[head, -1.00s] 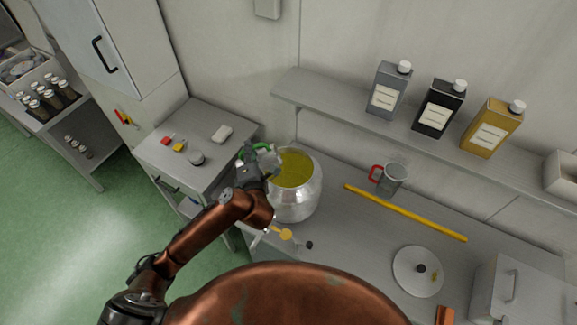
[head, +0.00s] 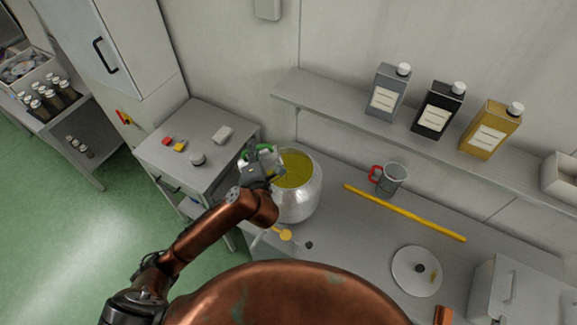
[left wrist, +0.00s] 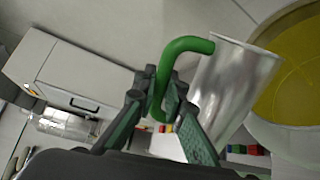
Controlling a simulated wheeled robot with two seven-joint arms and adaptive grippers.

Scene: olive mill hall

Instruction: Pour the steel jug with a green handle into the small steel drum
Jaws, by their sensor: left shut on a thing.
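The steel jug with a green handle (head: 270,160) is at the left rim of the small steel drum (head: 300,203), which holds yellow-green liquid. My left gripper (head: 255,166) is shut on the jug's green handle. In the left wrist view the gripper (left wrist: 160,88) closes around the handle, and the jug (left wrist: 232,85) hangs beside the drum's liquid. The jug looks tilted, but how far is hard to tell. No falling stream is visible, and the jug's inside is hidden. My right gripper is not in view.
A steel jug with a red handle (head: 392,180) and a yellow bar (head: 405,213) are right of the drum. A round lid (head: 412,272) lies on the bench. Several bottles stand on the shelf (head: 330,103) above. A side cabinet (head: 172,150) is at left.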

